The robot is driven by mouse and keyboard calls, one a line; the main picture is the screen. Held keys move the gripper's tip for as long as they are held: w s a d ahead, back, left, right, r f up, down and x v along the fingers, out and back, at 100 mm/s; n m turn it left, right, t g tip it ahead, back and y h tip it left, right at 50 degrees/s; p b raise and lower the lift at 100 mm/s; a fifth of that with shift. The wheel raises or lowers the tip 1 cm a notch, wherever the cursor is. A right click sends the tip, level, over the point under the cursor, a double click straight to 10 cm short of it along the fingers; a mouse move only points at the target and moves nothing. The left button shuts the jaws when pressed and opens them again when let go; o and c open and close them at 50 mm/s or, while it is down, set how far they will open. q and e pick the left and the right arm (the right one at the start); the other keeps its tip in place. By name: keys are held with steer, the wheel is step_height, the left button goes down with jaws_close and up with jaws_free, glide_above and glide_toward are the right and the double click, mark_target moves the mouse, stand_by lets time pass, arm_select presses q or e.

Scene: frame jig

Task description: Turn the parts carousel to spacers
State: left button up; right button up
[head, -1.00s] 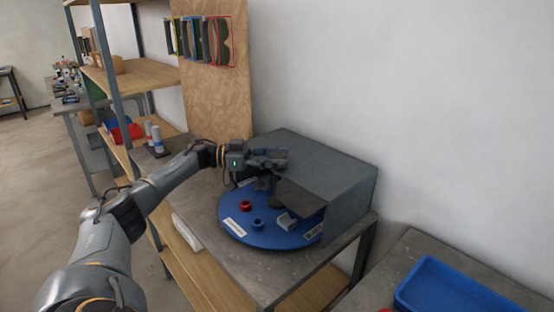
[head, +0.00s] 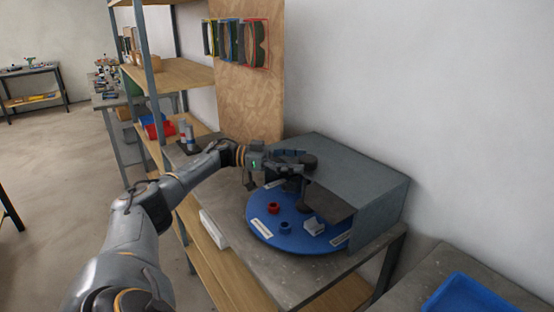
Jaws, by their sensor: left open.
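The parts carousel (head: 300,240) is a round blue turntable on a grey bench, its back part under a grey box-like housing (head: 345,175). On its open front lie a red ring-shaped part (head: 272,208), a blue ring-shaped part (head: 286,226) and a pale block (head: 314,226). White labels sit near its rim, such as the front label (head: 262,229); their print is too small to read. My left gripper (head: 299,178) is open over the back left of the carousel, by the housing's opening. Whether its fingers touch anything is unclear. My right gripper is out of view.
A shelf rack (head: 170,75) with red and blue bins stands behind to the left. A board (head: 245,105) with hanging items is on the wall. A blue tray (head: 465,295) lies on the bench at front right. Open floor is at left.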

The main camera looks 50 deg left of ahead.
arm_select(q)
steer(key=v, duration=0.9)
steer(key=shift+d+f, duration=0.1)
stand_by(0.3)
